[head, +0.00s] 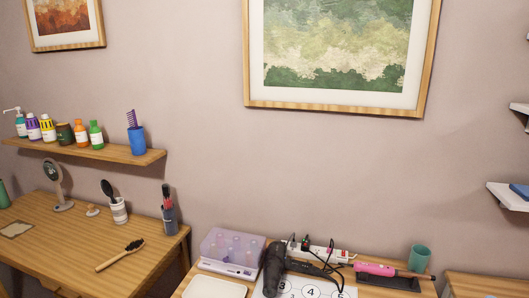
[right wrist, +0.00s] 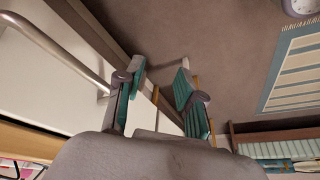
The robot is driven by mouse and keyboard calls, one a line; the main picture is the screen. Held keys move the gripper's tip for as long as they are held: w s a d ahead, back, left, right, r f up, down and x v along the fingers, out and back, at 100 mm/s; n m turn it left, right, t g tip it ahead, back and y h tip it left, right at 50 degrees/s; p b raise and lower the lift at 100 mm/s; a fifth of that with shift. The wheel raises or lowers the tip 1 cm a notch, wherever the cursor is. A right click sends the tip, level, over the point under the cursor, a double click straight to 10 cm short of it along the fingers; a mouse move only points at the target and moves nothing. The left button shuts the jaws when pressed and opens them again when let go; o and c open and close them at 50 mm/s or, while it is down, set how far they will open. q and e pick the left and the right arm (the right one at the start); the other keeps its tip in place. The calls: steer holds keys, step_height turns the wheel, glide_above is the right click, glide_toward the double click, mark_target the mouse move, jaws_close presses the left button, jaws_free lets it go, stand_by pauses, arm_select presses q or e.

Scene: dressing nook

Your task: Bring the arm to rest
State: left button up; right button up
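My right gripper (right wrist: 161,68) shows in the right wrist view. Its two teal-padded fingers stand apart with a gap between them, and nothing is held. Brown floor and part of a pale panel edge show behind the fingers. Neither gripper shows in the head view, and my left gripper is in no view.
A metal bar handle (right wrist: 65,45) on a white panel (right wrist: 45,75) is close left of the right gripper. A striped rug (right wrist: 297,70) lies on the floor at right. The head view shows a hair dryer (head: 273,268), a pink styling iron (head: 375,269) and a wall shelf (head: 85,150).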

steer(key=s+d+f+m+h, duration=0.1)
steer(key=s+d+f+m, duration=0.1)
steer(key=s+f, duration=0.85)
steer(key=s+f+g, duration=0.1)
steer(key=s+f, duration=0.3)
steer(key=s, duration=0.5)
steer(key=s+a+f+m+h, duration=0.1)
steer(key=s+f, duration=0.3)
steer(key=s, duration=0.6)
steer(key=s+a+f+m+g, duration=0.1)
steer(key=s+f, duration=0.3)
steer(key=s, duration=0.5)
steer(key=shift+s+f+g+h, duration=0.2)
steer(key=shift+s+g+h, duration=0.1)
steer(key=shift+s, duration=0.05)
steer(key=shift+r, duration=0.1)
steer(key=shift+s+r, duration=0.15)
steer(key=shift+s, duration=0.05)
steer(key=shift+w, duration=0.15)
